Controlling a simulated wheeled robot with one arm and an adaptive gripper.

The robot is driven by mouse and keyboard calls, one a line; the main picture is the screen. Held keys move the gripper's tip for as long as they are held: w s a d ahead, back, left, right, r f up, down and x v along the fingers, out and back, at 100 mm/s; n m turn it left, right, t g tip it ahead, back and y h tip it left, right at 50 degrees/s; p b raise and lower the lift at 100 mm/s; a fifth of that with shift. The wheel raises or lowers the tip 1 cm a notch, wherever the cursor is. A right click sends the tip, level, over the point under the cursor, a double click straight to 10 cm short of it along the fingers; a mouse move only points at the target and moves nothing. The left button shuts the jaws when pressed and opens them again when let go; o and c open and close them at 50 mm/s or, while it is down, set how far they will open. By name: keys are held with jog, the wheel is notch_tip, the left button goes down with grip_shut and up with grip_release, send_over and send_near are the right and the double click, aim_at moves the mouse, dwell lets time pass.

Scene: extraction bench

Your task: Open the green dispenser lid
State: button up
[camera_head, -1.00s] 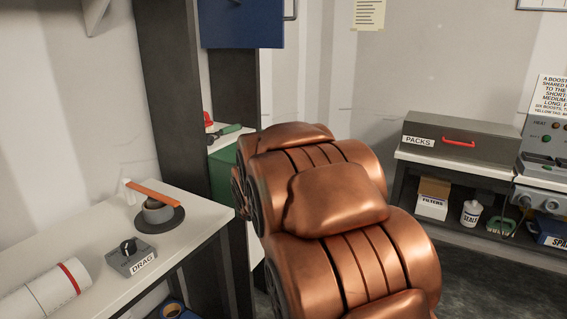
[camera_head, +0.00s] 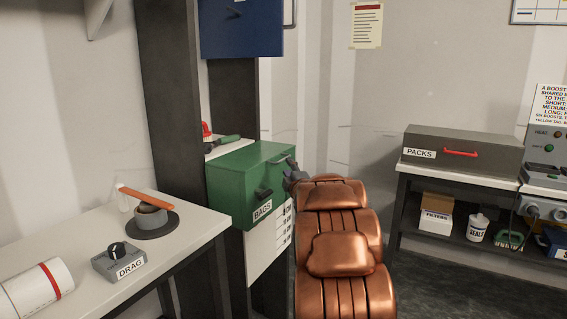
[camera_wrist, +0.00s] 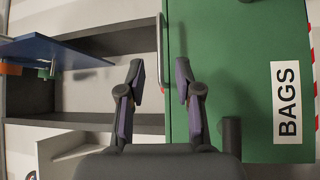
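The green dispenser (camera_head: 235,180), labelled BAGS, stands at the end of the bench in the head view, with its lid closed. A dark handle (camera_head: 264,194) is on its front. In the wrist view the green dispenser (camera_wrist: 235,60) fills the right side. A slim pale bar (camera_wrist: 160,48) runs along its left edge, ahead of the fingers. My gripper (camera_wrist: 160,95) is open and empty, its two fingers on either side of that edge. In the head view my gripper (camera_head: 293,178) is small and partly hidden by my arm, at the dispenser's right end. I cannot tell whether it touches.
A blue cabinet (camera_head: 240,28) hangs above the dispenser. A bench (camera_head: 200,222) at left holds the DRAG box (camera_head: 119,262) and a white roll. At right, a grey PACKS box (camera_head: 462,152) stands on a table. A dark post rises behind the bench.

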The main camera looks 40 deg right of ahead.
aim_at(284, 159)
jog(key=shift+p+x, duration=0.3)
jog(key=shift+x, duration=3.4)
grip_shut()
